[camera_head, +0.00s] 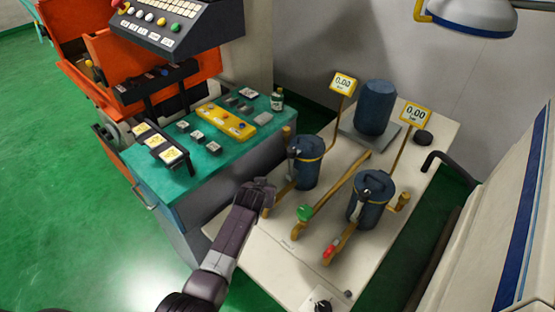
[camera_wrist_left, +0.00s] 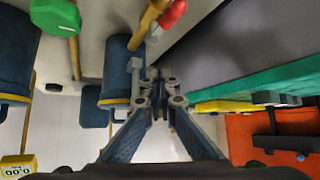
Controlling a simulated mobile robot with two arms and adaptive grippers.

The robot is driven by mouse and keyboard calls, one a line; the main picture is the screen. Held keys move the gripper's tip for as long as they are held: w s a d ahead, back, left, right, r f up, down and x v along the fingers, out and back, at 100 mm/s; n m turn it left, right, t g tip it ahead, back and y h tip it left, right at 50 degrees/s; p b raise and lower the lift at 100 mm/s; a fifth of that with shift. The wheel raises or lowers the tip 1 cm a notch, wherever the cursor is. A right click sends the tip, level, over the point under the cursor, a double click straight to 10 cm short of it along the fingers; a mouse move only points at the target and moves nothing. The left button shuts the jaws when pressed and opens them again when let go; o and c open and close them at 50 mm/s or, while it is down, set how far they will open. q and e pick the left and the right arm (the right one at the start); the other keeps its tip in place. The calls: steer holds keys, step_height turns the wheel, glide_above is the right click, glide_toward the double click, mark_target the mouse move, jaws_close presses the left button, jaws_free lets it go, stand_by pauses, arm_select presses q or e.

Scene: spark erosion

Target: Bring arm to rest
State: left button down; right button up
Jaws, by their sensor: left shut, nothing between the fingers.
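My left arm reaches in from the bottom in the head view, and its gripper (camera_head: 258,190) is over the gap between the green-topped bench (camera_head: 237,151) and the pale table (camera_head: 270,262). The gripper is shut and empty. In the left wrist view the fingers (camera_wrist_left: 156,80) meet at the tips, with nothing between them. A dark blue canister (camera_head: 305,168) with a yellow band is just to the right of the gripper in the head view; I cannot tell whether they touch. It also shows in the left wrist view beside the fingers (camera_wrist_left: 118,75). My right gripper is not in view.
A second canister (camera_head: 370,205), a green knob (camera_head: 304,212), a red knob (camera_head: 330,251) and a blue cylinder (camera_head: 375,107) stand on the table. Two displays (camera_head: 343,83) (camera_head: 415,114) rise on posts. A control panel (camera_head: 170,24) is at upper left. Green floor (camera_head: 70,190) is clear at left.

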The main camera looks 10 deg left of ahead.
arm_select(q)
steer(key=s+a+f+g, duration=0.1)
steer(key=s+a+g, duration=0.25)
steer(key=s, duration=1.55)
steer(key=s+d+r+m+g, duration=0.1)
steer(key=s+r, duration=0.3)
steer(key=s, duration=0.8)
steer(key=s+r+m+g, duration=0.1)
steer(key=s+r+g, duration=0.15)
steer(key=s, duration=0.85)
step_height(320, 180, down, 34)
steer(key=s+b, duration=0.3)
steer(key=b, duration=0.4)
steer(key=s+a+f+g+b, duration=0.1)
steer(key=s+f+b, duration=0.2)
steer(key=s+f, duration=0.5)
steer(key=s+a+f+b, duration=0.1)
steer(key=s+f+b, duration=0.2)
steer(key=s+f, duration=0.5)
step_height(320, 180, down, 5)
steer(key=shift+s+a+r+m+g, duration=0.15)
steer(key=shift+a+r+m+g, duration=0.05)
steer(key=shift+a+m+g, duration=0.2)
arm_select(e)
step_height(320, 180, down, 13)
arm_select(q)
steer(key=shift+d, duration=0.1)
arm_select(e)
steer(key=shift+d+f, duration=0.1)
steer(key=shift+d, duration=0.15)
